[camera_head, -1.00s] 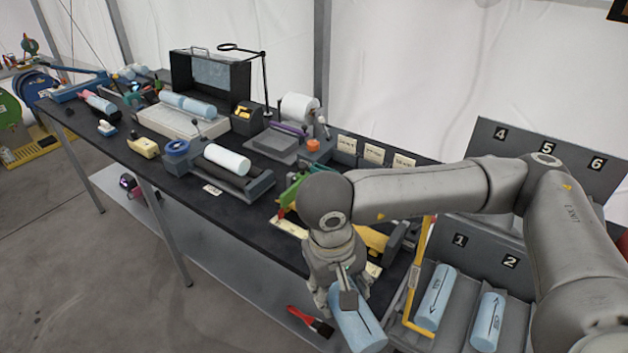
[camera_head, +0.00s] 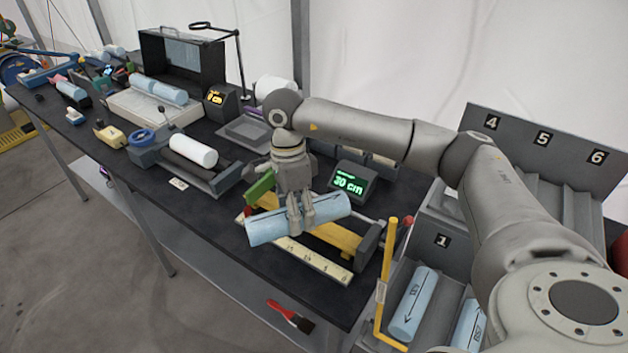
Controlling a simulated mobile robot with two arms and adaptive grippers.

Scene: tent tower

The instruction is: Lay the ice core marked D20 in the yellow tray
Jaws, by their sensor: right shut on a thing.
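My right gripper (camera_head: 300,222) is shut on a pale blue ice core (camera_head: 270,230). It grips the core near its middle, and the core lies crosswise, its right end higher in the picture. No D20 mark on it can be read. The yellow tray (camera_head: 340,240) is on the dark bench, partly hidden behind and below the core. A pale ruler (camera_head: 315,262) runs along its front. I cannot tell whether the core touches the tray. My left gripper is not in view.
A display (camera_head: 351,184) behind the tray reads 30 cm. A grey rack at the right holds blue cores (camera_head: 412,303) beside an upright yellow frame (camera_head: 388,270). A white roll (camera_head: 193,150) and other devices stand on the bench to the left. A red brush (camera_head: 290,316) lies below.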

